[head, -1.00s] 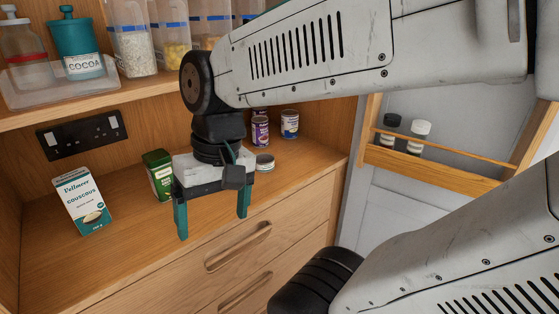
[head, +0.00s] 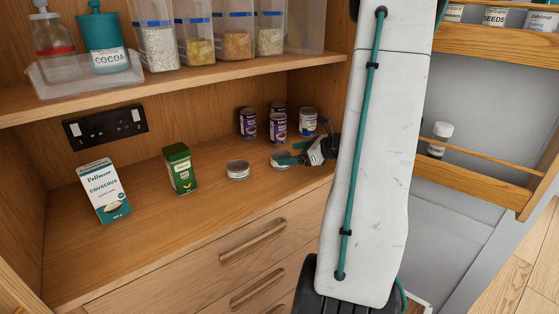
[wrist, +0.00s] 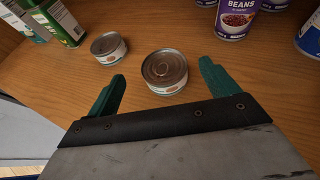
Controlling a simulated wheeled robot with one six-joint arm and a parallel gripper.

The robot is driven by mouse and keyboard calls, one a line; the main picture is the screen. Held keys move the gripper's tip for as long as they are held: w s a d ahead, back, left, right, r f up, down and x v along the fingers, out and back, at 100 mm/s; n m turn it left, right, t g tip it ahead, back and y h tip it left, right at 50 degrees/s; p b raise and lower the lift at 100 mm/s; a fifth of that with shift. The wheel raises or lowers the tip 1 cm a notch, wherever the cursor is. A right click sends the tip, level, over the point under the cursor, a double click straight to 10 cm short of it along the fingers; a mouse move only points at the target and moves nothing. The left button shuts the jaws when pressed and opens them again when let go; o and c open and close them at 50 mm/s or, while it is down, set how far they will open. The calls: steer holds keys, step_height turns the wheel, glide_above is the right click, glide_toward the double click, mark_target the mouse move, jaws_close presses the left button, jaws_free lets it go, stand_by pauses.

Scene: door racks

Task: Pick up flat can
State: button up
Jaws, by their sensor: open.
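Two flat cans stand on the wooden counter. One flat can (head: 281,160) is at my gripper (head: 293,154), partly covered by a finger in the head view. In the wrist view this can (wrist: 164,72) lies between and slightly ahead of the teal fingertips of my gripper (wrist: 162,73), with a gap on each side. The other flat can (head: 238,170) is to its left; it also shows in the wrist view (wrist: 108,47), outside the left finger. My gripper is open and empty, low near the counter.
Taller purple cans (head: 278,128) and a blue-white can (head: 308,121) stand just behind. A green tin (head: 179,168) and a couscous box (head: 104,191) stand to the left. A shelf with containers (head: 155,45) is above. A door rack (head: 480,180) is at right.

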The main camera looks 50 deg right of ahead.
mark_target(283, 156)
steer(key=x, duration=0.7)
steer(key=shift+s+d+f, duration=0.1)
steer(key=shift+d+f, duration=0.1)
steer(key=shift+f, duration=0.15)
steer(key=c, duration=1.1)
